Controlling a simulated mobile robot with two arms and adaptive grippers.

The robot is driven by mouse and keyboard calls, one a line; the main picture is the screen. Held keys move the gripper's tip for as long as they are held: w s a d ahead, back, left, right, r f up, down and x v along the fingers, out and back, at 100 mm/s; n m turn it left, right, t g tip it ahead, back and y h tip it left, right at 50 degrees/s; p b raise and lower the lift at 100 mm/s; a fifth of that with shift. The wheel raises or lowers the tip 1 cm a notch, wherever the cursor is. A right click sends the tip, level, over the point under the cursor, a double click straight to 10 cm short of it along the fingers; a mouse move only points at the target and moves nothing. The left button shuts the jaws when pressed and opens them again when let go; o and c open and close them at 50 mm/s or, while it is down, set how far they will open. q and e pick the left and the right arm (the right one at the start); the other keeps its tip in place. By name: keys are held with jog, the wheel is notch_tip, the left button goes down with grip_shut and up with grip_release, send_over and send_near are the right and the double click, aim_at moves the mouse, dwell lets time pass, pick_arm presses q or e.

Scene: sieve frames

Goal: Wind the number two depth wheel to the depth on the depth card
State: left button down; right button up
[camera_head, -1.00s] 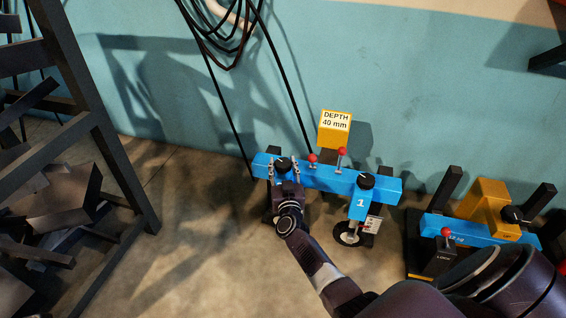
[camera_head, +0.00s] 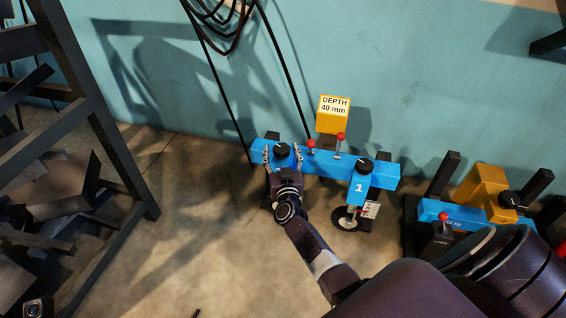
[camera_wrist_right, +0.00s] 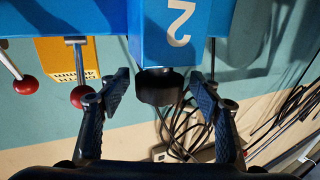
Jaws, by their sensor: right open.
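The depth card (camera_head: 333,106) is a yellow block reading "DEPTH 40 mm", standing behind the blue beam (camera_head: 325,164). The number two depth wheel is a black knob (camera_head: 281,150) on the left blue block; in the right wrist view the knob (camera_wrist_right: 160,88) sits below the white "2" (camera_wrist_right: 179,24). My right gripper (camera_head: 283,160) is open, its fingers on either side of the knob. In the right wrist view the gripper (camera_wrist_right: 160,93) shows a gap between each finger and the knob. Any scale on this wheel is hidden from me.
Unit "1" (camera_head: 359,188) with its own black knob (camera_head: 364,165) is to the right. Two red-balled levers (camera_head: 341,136) rise between the units. A second blue and yellow machine (camera_head: 481,197) stands further right. A dark frame (camera_head: 95,120) stands at left; floor between is clear.

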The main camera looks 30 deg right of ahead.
jog(key=v, duration=1.1)
jog(key=shift+s, duration=0.25)
jog(key=shift+a, duration=0.1)
